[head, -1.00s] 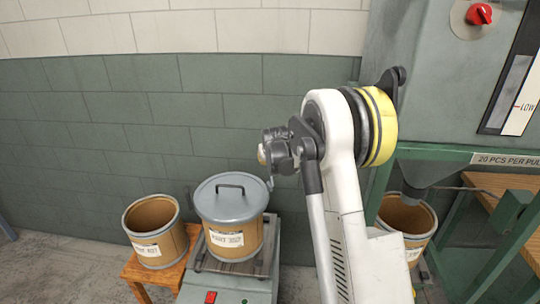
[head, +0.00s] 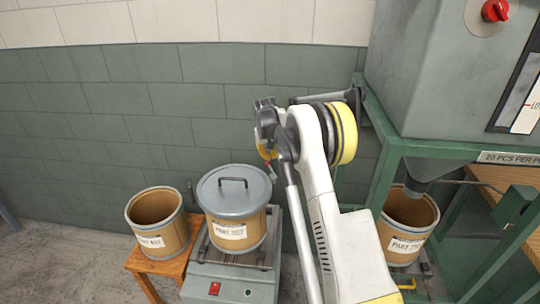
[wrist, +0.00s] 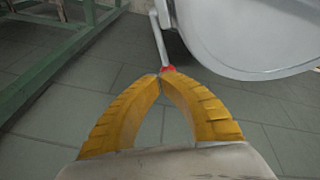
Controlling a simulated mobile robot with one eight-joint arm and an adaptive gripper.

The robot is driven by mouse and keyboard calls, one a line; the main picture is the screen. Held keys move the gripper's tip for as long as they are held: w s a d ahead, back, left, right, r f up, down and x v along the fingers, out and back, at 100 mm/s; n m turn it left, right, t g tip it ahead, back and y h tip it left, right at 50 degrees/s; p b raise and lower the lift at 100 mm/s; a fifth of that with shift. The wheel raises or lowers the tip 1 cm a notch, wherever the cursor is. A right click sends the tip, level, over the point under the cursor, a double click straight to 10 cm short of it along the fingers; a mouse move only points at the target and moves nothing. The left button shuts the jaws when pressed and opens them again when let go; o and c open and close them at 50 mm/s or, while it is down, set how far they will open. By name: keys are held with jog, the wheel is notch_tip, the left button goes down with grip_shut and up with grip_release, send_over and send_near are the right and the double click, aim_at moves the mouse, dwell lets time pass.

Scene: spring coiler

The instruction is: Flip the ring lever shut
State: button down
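The ring lever (wrist: 160,38) is a thin grey rod with a red tip (wrist: 169,70), beside the grey lid (wrist: 255,35) in the wrist view. My gripper (wrist: 161,77) has its yellow fingers brought together, with the fingertips right at the red tip. I cannot tell whether they touch it. No object shows between the fingers. In the head view, the lidded drum (head: 236,233) stands upright with its grey lid (head: 226,200) on top. My gripper (head: 267,152) is just beyond the lid's upper right side, mostly hidden by the wrist.
The lidded drum stands on a green scale (head: 235,275). An open drum (head: 158,222) sits on a wooden stool (head: 145,262) to its left. Another open drum (head: 408,225) stands under the green machine (head: 430,80) at right. A block wall (head: 110,100) is behind.

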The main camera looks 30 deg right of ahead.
jog(key=shift+s+a+f, duration=0.1)
jog(key=shift+s+f, duration=0.05)
jog(key=shift+s, duration=0.4)
notch_tip(320, 180, up, 14)
jog(key=w+a+p, duration=0.1)
jog(key=a+p, duration=0.1)
jog(key=p, duration=0.2)
dwell(0.4)
jog(key=s+a+r+t+b, duration=0.1)
jog(key=s+a+r, duration=0.2)
jog(key=s+a, duration=0.3)
jog(key=s+a+r+n+y+b, duration=0.1)
jog(key=s+a+r, duration=0.25)
jog(key=s, duration=0.45)
jog(key=s+a+r+t+b, duration=0.1)
jog(key=s+a+r, duration=0.35)
jog(key=s, duration=0.25)
jog(key=s+a+f+b, duration=0.1)
jog(key=s+a+f, duration=0.1)
jog(key=s, duration=0.5)
jog(key=s+a+f+t+y+b, duration=0.1)
jog(key=s+a+f, duration=0.2)
jog(key=s+f, duration=0.2)
jog(key=s+a+f+n+t+b, duration=0.1)
jog(key=s+f, duration=0.3)
jog(key=s, duration=0.5)
jog(key=shift+s+a, duration=0.2)
jog(key=shift+a, duration=0.6)
